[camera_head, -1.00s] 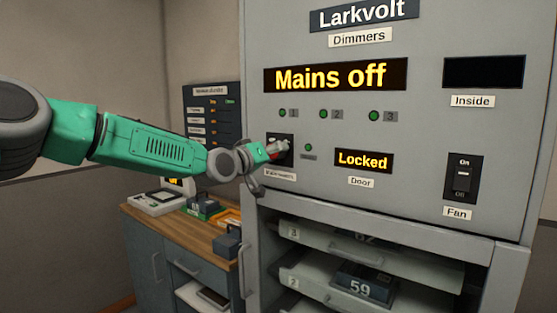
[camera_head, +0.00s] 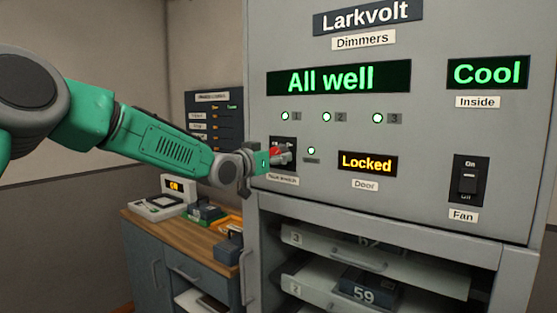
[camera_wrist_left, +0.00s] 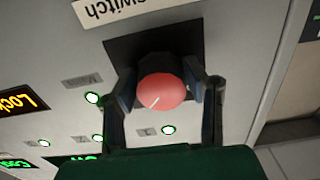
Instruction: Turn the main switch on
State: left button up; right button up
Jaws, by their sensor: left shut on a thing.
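The main switch is a red round knob on a black plate on the left of the grey Larkvolt cabinet front. In the head view the knob (camera_head: 276,152) shows partly behind my left gripper (camera_head: 279,157). In the left wrist view the red knob (camera_wrist_left: 162,92) has a white line on it and sits between the two fingers of my left gripper (camera_wrist_left: 165,95), which are shut on it. The display (camera_head: 339,77) reads "All well" in green. My right gripper is not in view.
Green lamps 1, 2 and 3 (camera_head: 326,117) are lit, and so is a lamp (camera_head: 311,151) beside the switch. A "Cool" display (camera_head: 487,73), "Locked" display (camera_head: 367,163) and fan switch (camera_head: 468,181) are to the right. Drawers (camera_head: 330,250) are below. A wooden-topped bench (camera_head: 170,226) stands left.

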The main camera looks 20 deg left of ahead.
pick_arm(q)
jog(key=shift+a+r, duration=0.15)
jog(key=shift+r, duration=0.45)
jog(key=o, duration=1.1)
jog(key=shift+o, duration=0.2)
jog(key=shift+s+f, duration=0.1)
jog(key=shift+f, duration=0.1)
jog(key=shift+f, duration=0.15)
jog(key=v, duration=1.2)
